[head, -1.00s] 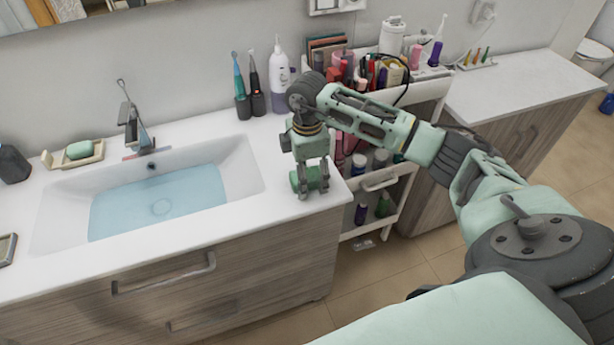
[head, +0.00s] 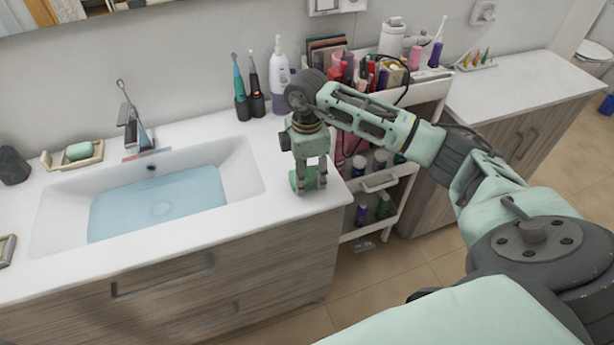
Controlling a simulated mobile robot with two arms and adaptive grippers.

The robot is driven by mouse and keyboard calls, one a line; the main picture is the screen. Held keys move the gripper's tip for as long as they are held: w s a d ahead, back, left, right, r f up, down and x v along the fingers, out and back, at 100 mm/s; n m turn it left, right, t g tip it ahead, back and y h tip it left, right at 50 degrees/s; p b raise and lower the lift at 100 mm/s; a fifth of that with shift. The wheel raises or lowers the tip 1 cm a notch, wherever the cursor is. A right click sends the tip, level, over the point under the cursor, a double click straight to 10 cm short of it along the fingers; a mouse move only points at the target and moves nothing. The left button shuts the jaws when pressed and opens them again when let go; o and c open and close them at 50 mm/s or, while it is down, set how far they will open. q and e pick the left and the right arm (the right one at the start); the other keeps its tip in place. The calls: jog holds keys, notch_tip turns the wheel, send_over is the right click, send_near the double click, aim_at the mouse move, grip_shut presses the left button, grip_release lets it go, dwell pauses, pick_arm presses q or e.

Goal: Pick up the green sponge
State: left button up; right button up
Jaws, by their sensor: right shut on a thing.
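The green sponge (head: 295,180) is at the front right of the white counter, by the sink. My right gripper (head: 311,184) points down over it and is shut on it. The fingers cover part of the sponge, and whether it touches the counter is hard to tell. My left gripper is out of view.
A sink (head: 160,205) with water lies to the left, its faucet (head: 133,118) behind. A soap dish (head: 96,155) holds green soap. Toothbrushes (head: 240,90) and a pump bottle (head: 279,85) stand behind the gripper. A filled white cart (head: 412,97) stands to the right.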

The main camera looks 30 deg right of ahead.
aim_at(310, 175)
jog(key=r, duration=0.2)
jog(key=s+r+b, duration=0.1)
jog(key=shift+d+r+b, duration=0.2)
jog(key=shift+r+b, duration=0.1)
jog(key=shift+r, duration=0.1)
jog(key=s+d+r+b, duration=0.2)
jog(key=s+r, duration=0.4)
jog(key=s, duration=0.4)
jog(key=shift+s+d+r+b, duration=0.15)
jog(key=shift+d+r+b, duration=0.15)
jog(key=shift+b, duration=0.1)
